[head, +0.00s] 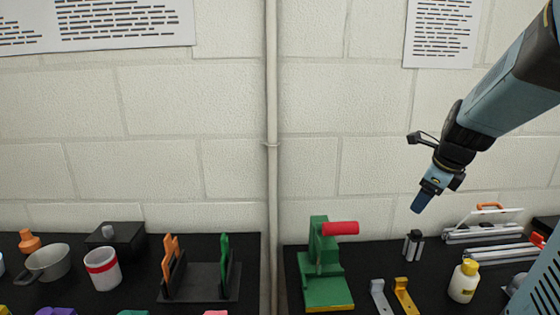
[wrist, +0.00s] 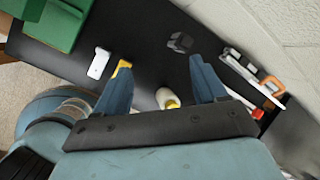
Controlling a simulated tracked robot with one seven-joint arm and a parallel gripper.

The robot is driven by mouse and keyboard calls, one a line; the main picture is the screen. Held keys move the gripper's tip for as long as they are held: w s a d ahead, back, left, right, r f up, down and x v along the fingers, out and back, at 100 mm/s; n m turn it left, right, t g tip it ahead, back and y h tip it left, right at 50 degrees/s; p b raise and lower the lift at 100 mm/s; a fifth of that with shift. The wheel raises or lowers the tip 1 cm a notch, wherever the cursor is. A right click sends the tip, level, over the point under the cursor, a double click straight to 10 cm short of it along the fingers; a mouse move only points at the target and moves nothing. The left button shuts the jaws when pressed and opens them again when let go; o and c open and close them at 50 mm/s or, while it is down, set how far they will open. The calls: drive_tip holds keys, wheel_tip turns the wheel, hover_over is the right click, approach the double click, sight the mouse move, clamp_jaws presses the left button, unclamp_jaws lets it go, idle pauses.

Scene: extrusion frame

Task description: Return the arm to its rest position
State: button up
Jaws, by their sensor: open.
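My arm reaches in from the upper right of the head view. My gripper (head: 420,201) hangs in the air above the right black table, in front of the white block wall, with its blue fingers pointing down and a little left. In the wrist view, the two blue fingers of my gripper (wrist: 160,82) stand wide apart with nothing held between them. A white bottle with a yellow cap (head: 463,281) stands on the table below; in the wrist view the bottle (wrist: 167,98) shows between the fingers, beyond them and apart from them.
The right table also bears a green press with a red handle (head: 325,268), a grey bracket (head: 380,297), a yellow bracket (head: 404,296), a small dark extrusion piece (head: 413,245) and an extrusion frame (head: 488,235). A vertical pipe (head: 271,150) runs down the wall. The air left of my gripper is clear.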

drive_tip(key=s+a+r+n, duration=0.2)
drive_tip(key=s+a+n, duration=0.4)
drive_tip(key=n, duration=0.7)
drive_tip(key=s+a+r+n, duration=0.3)
drive_tip(key=s+a+n, duration=0.3)
drive_tip(key=s+n, duration=0.4)
drive_tip(key=shift+s+a+n+t, duration=0.2)
drive_tip(key=shift+n+t, duration=0.2)
drive_tip(key=shift+n, duration=1.6)
